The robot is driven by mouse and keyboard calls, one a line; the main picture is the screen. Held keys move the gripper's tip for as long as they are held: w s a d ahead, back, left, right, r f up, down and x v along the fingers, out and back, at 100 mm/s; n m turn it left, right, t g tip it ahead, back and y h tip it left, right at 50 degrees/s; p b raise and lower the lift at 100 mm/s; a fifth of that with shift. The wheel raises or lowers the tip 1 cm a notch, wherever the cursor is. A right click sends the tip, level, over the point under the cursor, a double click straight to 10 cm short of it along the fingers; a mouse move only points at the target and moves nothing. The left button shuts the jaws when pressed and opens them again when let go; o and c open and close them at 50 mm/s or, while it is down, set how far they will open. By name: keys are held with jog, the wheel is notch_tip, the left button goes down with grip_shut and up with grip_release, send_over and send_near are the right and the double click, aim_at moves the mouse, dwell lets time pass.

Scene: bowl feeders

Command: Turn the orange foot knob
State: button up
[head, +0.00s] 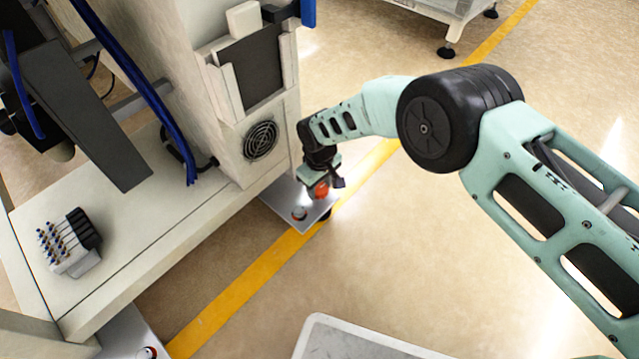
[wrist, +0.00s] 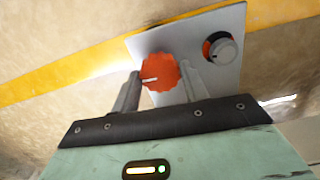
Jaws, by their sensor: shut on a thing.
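The orange foot knob (wrist: 158,73) has a scalloped edge and a white pointer line that lies nearly level in the wrist view. It sits on a grey metal plate (wrist: 205,25). In the head view the knob (head: 321,190) shows low by the machine's foot, partly covered by my gripper. My gripper (wrist: 162,82) has one finger on each side of the knob and is shut on it. The contact on the far side of the fingers is partly hidden.
A second grey knob with a red-and-black ring (wrist: 223,50) stands beside the orange one on the plate. The machine's cabinet with a round fan grille (head: 261,140) rises just left of my gripper. A yellow floor line (head: 230,298) passes the plate; the floor at right is open.

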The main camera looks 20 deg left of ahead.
aim_at(319, 188)
jog(key=m, duration=0.4)
jog(key=shift+a+m, duration=0.15)
jog(key=shift+m, duration=0.15)
dwell(0.5)
jog(key=o, duration=1)
notch_tip(319, 188, up, 12)
jog(key=p, duration=0.6)
